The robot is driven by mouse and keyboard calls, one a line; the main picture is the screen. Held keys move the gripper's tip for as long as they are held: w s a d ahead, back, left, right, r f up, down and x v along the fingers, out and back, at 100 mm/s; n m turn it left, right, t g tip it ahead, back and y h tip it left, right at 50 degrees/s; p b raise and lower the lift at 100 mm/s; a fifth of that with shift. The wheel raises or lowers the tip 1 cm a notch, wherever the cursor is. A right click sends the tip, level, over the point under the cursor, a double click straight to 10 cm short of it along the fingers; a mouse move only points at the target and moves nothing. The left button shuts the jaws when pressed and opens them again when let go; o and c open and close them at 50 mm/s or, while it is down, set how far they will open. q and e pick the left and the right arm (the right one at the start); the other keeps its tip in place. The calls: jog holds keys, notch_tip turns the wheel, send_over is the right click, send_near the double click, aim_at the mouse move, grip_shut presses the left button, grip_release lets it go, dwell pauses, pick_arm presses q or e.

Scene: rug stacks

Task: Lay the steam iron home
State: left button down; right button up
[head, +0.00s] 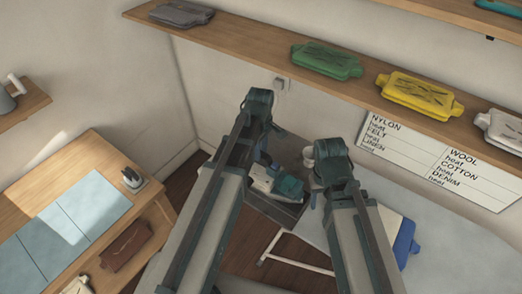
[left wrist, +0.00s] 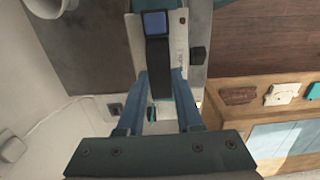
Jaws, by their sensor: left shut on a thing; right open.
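In the left wrist view my left gripper (left wrist: 160,76) is shut on the dark upright handle of what looks like the steam iron (left wrist: 157,50). Its handle has a blue square end, and a pale body with small print shows behind it. In the head view a white and teal form (head: 262,178) at that place is partly covered by my left arm; I cannot tell its outline well. My right gripper (head: 313,198) is mostly hidden by its own arm, open and apart from the iron.
A dark grey tray-like surface (head: 280,213) lies below the white form. A shelf (head: 235,42) holds green (head: 325,61) and yellow (head: 415,94) bags.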

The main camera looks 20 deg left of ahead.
pick_arm(q)
jog(key=shift+f, duration=0.15)
jog(key=shift+c, duration=2.4)
grip_release()
notch_tip(320, 180, up, 14)
jog(key=p, duration=1.3)
jog(key=shift+p, duration=0.3)
jog(key=shift+f, duration=0.1)
